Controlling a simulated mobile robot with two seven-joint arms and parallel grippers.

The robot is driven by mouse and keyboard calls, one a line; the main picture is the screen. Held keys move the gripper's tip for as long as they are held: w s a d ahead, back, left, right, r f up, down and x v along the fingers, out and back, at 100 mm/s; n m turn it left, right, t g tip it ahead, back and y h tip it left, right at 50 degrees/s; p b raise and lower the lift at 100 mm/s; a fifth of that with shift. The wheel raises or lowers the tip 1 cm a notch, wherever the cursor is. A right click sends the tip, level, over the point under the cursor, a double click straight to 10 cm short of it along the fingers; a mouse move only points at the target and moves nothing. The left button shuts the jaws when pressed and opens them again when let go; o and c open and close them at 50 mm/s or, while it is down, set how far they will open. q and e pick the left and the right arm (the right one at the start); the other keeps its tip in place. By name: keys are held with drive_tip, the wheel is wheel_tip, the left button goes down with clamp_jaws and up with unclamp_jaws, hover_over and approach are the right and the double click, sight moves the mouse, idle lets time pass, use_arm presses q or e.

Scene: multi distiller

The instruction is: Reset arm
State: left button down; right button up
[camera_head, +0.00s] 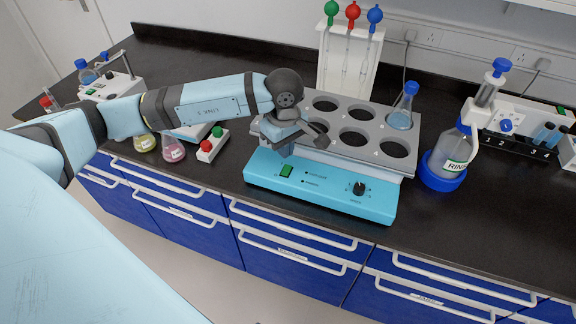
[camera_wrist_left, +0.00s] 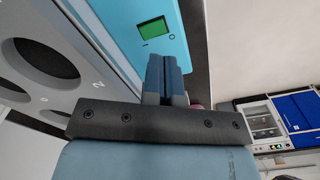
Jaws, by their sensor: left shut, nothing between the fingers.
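The grey rack top (camera_head: 327,116) of the distiller has several round holes. A flask with blue liquid and a blue stopper (camera_head: 401,117) stands in its back right hole. The gripper and wrist hide part of the rack's front left. My right gripper is in neither view.
A rinse bottle (camera_head: 455,150) in a blue base stands to the right. Behind the distiller is a white stand (camera_head: 346,64) with green, red and blue droppers. A red and green button box (camera_head: 212,146) and flasks (camera_head: 172,149) are left. The front right counter is clear.

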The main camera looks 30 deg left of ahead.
use_arm(q)
drive_tip(key=s+d+n+g+h+p, duration=0.1)
drive_tip(key=s+d+n+h+p, duration=0.1)
drive_tip(key=s+d+h, duration=0.5)
drive_tip(key=s+d+n+g+h+p, duration=0.1)
drive_tip(key=d+n+g+h, duration=0.2)
drive_tip(key=d, duration=0.8)
drive_tip(key=d+r+n+t+h+p, duration=0.3)
drive_tip(key=d+r+n+t+h, duration=0.35)
drive_tip(key=n, duration=0.65)
drive_tip(key=w+a+f+n+t+y+p, duration=0.1)
drive_tip(key=a+f+n+t+y, duration=0.2)
drive_tip(key=n+t, duration=0.6)
drive_tip(key=a+f+n+t+y+p, duration=0.1)
drive_tip(key=a+n+t+y, duration=0.3)
drive_tip(key=n, duration=0.9)
drive_tip(key=s+a+f+n+g+y+p, duration=0.1)
drive_tip(key=s+a+f+n+g+y, duration=0.1)
drive_tip(key=s+f+n, duration=0.3)
drive_tip(key=s+a+f+n+g+y+p, duration=0.1)
drive_tip(key=s+a+f+n+y, duration=0.3)
drive_tip(key=f+n, duration=0.5)
drive_tip(key=shift+s+f+g, duration=0.2)
drive_tip(key=shift+s+g, duration=0.55)
drive_tip(key=shift+s, duration=0.35)
